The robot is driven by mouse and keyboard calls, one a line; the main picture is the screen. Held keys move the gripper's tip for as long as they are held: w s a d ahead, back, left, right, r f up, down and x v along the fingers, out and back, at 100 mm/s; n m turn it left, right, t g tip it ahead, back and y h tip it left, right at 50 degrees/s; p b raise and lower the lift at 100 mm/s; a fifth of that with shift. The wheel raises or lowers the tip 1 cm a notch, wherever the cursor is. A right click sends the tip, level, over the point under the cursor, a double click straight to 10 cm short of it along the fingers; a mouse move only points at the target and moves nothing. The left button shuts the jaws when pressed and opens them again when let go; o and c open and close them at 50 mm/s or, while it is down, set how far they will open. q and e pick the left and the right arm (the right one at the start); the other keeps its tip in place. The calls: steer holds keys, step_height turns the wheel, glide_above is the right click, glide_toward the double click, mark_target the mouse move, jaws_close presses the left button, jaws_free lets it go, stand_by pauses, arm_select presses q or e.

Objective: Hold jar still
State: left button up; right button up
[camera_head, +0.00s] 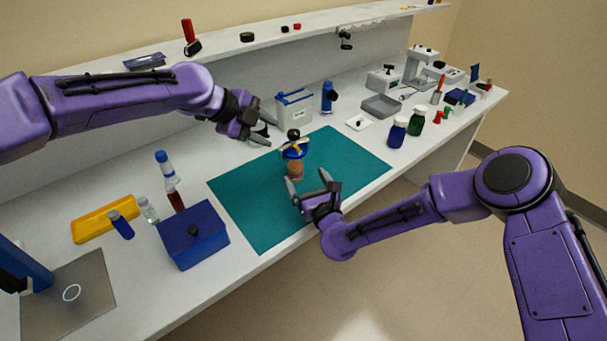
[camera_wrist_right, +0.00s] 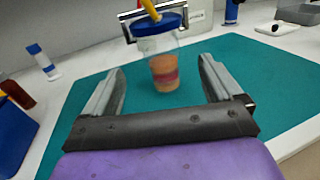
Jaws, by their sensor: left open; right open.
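The jar (camera_wrist_right: 163,70) is a clear vessel with a blue lid (camera_wrist_right: 157,25) and orange-brown contents with a reddish band; it stands upright on the teal mat (camera_head: 240,200). It also shows in the head view (camera_head: 295,170), with a yellow piece at its top. My right gripper (camera_head: 307,183) is open in front of the jar; in the right wrist view its fingers (camera_wrist_right: 162,80) point toward the jar, one on either side of the view, with a gap to it. My left gripper (camera_head: 262,138) is open, to the upper left of the jar, and appears empty.
A blue box (camera_head: 193,237) stands left of the mat, near a yellow tray (camera_head: 104,218) and small bottles. A white-and-blue container (camera_head: 294,107) stands behind. Blue (camera_head: 397,132) and green (camera_head: 417,121) bottles stand to the right. The mat around the jar is mostly clear.

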mark_target(294, 158)
steer(key=x, duration=1)
steer(key=shift+s, duration=0.1)
steer(key=c, duration=1.3)
